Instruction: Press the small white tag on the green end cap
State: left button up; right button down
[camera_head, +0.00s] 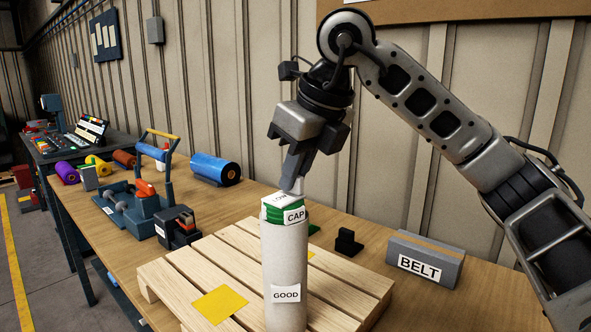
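The green end cap (272,215) sits on top of an upright pale grey cylinder (284,260) that bears a white GOOD label. The cap's front has a white tag (295,216) reading CAP, and its top has a white tag (279,199) with partly readable letters. My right gripper (291,186) points down directly over the cap, its fingers close together. The fingertips are at or just above the top tag's back edge; I cannot tell whether they touch. They hide part of that tag. My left gripper is not in view.
A grey BELT box (425,262) and a small black block (348,242) are to the right. A blue tool carrier (148,205) and a blue roll (214,169) are to the left.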

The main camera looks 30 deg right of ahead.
jog(key=c, duration=1.4)
grip_release()
jog(key=shift+f, duration=0.1)
jog(key=shift+c, duration=0.2)
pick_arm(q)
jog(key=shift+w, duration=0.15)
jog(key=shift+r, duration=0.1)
